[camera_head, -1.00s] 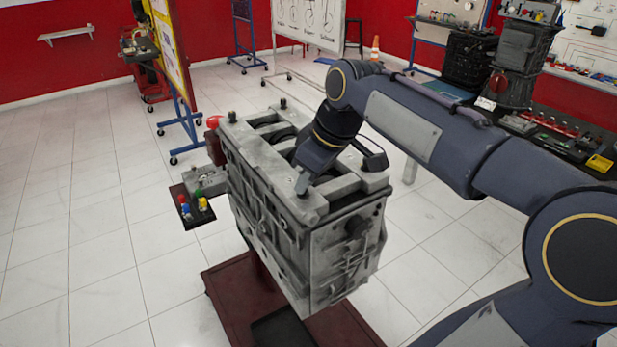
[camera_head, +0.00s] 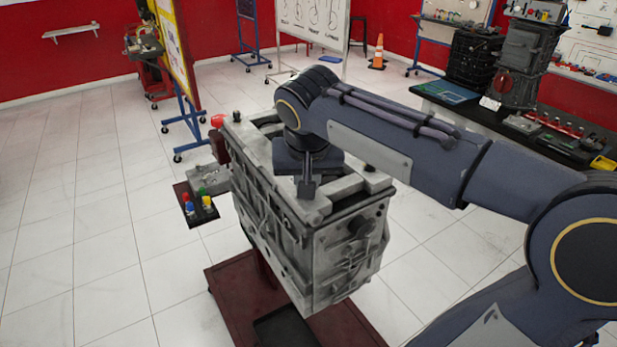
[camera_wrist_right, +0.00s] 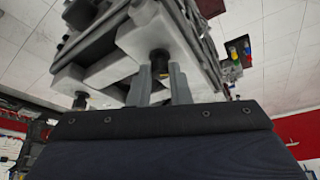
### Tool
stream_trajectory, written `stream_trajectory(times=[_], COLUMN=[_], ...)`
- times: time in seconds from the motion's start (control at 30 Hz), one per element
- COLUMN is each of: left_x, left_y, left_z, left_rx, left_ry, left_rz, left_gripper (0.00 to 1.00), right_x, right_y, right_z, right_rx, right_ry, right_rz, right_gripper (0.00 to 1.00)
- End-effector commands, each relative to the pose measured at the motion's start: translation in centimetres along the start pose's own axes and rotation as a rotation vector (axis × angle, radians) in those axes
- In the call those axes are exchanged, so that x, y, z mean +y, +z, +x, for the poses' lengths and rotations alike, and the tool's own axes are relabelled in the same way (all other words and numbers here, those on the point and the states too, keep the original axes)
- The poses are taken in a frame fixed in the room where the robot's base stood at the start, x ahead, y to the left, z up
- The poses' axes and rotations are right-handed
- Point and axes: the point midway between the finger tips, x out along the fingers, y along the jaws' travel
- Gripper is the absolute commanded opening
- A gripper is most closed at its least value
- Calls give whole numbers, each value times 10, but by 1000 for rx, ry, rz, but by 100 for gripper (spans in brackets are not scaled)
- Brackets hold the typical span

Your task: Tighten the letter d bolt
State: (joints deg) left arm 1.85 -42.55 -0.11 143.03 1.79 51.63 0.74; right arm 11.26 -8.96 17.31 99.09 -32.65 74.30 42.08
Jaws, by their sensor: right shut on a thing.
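The grey engine block (camera_head: 290,225) stands in the middle of the head view. My right gripper (camera_head: 307,188) points down onto the near end of its top face. In the right wrist view my right gripper (camera_wrist_right: 160,86) has its two grey fingers on either side of a dark bolt (camera_wrist_right: 159,62) and is shut on it. The bolt stands upright in the block's top. Its letter cannot be read, and my gripper hides it in the head view. Another dark bolt (camera_head: 369,168) stands at the block's right corner. One more bolt (camera_head: 236,116) stands at the far left corner. My left gripper is not in view.
A small dark tray (camera_head: 188,212) with coloured pieces juts out at the block's left. The block is above a dark red base (camera_head: 232,285). A black workbench (camera_head: 470,112) stands at the right. The white tiled floor at the left is clear.

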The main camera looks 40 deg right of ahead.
Motion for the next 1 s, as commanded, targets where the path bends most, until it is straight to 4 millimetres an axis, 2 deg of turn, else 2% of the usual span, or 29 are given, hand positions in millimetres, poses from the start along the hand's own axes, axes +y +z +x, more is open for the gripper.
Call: stream_trajectory(times=[1.0], left_x=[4], left_y=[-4], left_z=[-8], left_rx=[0], left_ry=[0], left_rz=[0], left_gripper=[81], right_x=[-10], right_y=[-4], right_z=[1], right_rx=[-2], right_ry=[354], right_rz=[844], right_gripper=[0])
